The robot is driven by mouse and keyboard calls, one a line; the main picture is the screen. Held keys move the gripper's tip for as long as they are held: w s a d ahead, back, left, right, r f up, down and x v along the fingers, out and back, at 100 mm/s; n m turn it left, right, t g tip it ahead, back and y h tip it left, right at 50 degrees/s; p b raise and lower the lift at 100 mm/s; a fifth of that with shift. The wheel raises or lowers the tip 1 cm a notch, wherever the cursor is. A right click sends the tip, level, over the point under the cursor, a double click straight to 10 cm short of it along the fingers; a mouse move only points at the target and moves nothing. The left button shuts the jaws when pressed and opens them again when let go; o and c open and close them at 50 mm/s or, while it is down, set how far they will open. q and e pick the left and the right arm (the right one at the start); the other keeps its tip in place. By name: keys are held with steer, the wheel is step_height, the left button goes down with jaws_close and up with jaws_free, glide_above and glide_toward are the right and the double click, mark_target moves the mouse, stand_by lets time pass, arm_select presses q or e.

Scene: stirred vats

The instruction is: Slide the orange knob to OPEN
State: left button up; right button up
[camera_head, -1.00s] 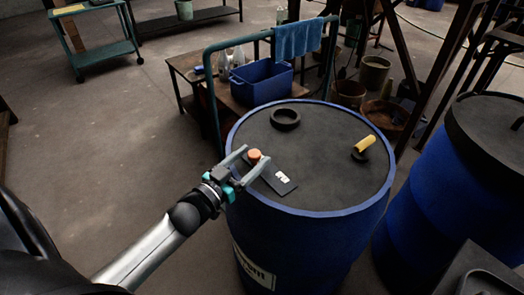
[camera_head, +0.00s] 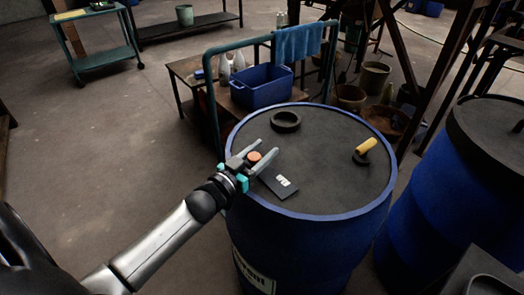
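The orange knob (camera_head: 254,157) sits on a dark slider plate (camera_head: 277,188) on top of a blue drum (camera_head: 318,259) with a dark lid. The plate has a white mark at its right end, too small to read. The knob is at the plate's left end. My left gripper (camera_head: 267,151) is open, with one finger on each side of the knob. I cannot tell whether the fingers touch it. My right gripper is not in view.
On the lid are a black ring (camera_head: 285,121) and a yellow-handled part (camera_head: 366,146). A second blue drum (camera_head: 437,215) stands at right. Behind are a teal rail (camera_head: 211,112), a blue towel (camera_head: 297,42) and a blue crate (camera_head: 262,88).

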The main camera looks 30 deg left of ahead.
arm_select(q)
jaws_close()
stand_by(1.0)
